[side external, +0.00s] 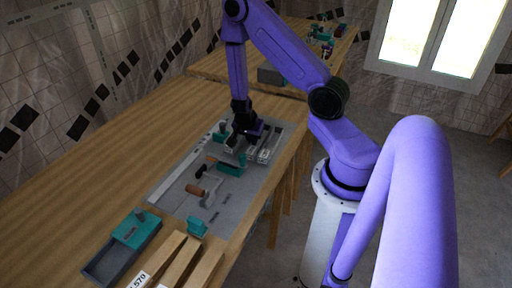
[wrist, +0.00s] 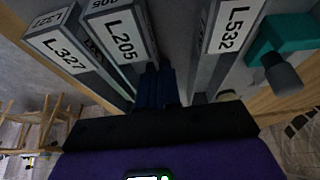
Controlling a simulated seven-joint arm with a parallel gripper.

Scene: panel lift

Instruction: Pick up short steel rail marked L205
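The short steel rail marked L205 (wrist: 122,38) is in the upper middle of the wrist view, its white label facing the camera. My gripper's dark blue fingers (wrist: 157,86) show close together over the near end of this rail and hide part of it. I cannot tell whether they are apart, shut, or touching the rail. In the side external view my gripper (side external: 246,132) is low over the far end of the grey mat, by the pale rails (side external: 266,147). Their labels are too small to read there.
Rail L327 (wrist: 65,52) lies left of L205, and rail L532 (wrist: 232,30) lies to its right. A teal fixture with a grey knob (wrist: 278,55) is at far right. Teal blocks and tools share the grey mat (side external: 228,197). Bare table (side external: 125,160) lies left.

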